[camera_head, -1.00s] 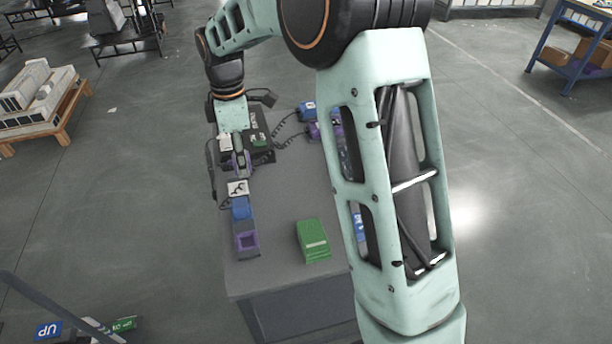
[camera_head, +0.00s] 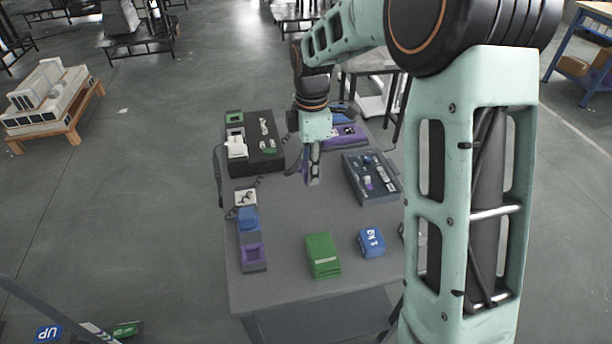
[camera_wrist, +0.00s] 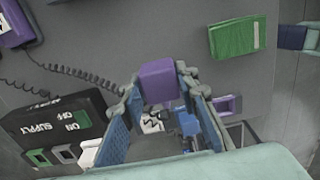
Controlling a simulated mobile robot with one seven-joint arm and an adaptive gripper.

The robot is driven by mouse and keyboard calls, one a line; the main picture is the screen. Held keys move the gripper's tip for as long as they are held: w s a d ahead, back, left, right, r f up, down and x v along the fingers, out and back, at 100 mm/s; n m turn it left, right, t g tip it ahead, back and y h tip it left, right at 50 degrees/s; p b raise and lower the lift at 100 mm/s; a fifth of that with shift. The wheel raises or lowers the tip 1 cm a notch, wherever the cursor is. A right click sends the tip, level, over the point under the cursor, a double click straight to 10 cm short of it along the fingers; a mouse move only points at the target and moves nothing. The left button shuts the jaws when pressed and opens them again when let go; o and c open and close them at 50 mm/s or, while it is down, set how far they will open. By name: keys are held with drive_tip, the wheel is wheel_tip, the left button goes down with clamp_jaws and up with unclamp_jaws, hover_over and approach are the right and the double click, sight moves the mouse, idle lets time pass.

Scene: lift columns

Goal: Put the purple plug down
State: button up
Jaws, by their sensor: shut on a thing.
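The purple plug (camera_wrist: 159,82) is held between the two fingertips of my gripper (camera_wrist: 162,92) in the wrist view. In the head view my gripper (camera_head: 311,178) hangs above the middle of the grey table (camera_head: 290,205), pointing down. Little of the plug shows there. The plug appears to be clear of the tabletop, but its height is hard to tell. A purple-framed socket (camera_head: 252,254) lies at the table's left front and also shows in the wrist view (camera_wrist: 236,104).
A black supply box (camera_head: 265,160) with a coiled cord stands back left. A purple box (camera_head: 346,141) is at the back, a grey tray (camera_head: 381,198) at right. A green block (camera_head: 322,256) and a blue block (camera_head: 371,243) stand in front. The table's middle is bare.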

drive_tip(key=w+f, duration=0.4)
drive_tip(key=w+a+f, duration=0.1)
drive_tip(key=w+f, duration=0.1)
drive_tip(key=shift+w+f+p, duration=0.15)
drive_tip(key=shift+w+p, duration=0.15)
drive_tip(key=shift+w, duration=0.05)
drive_tip(key=shift+w+f, duration=0.2)
drive_tip(key=shift+f, duration=1.75)
drive_tip(key=o, duration=0.6)
drive_tip(key=shift+f, duration=0.1)
drive_tip(key=o, duration=0.5)
drive_tip(key=shift+c, duration=0.2)
wheel_tip(320, 180, up, 12)
drive_tip(key=shift+r, duration=0.25)
drive_tip(key=shift+w, duration=0.1)
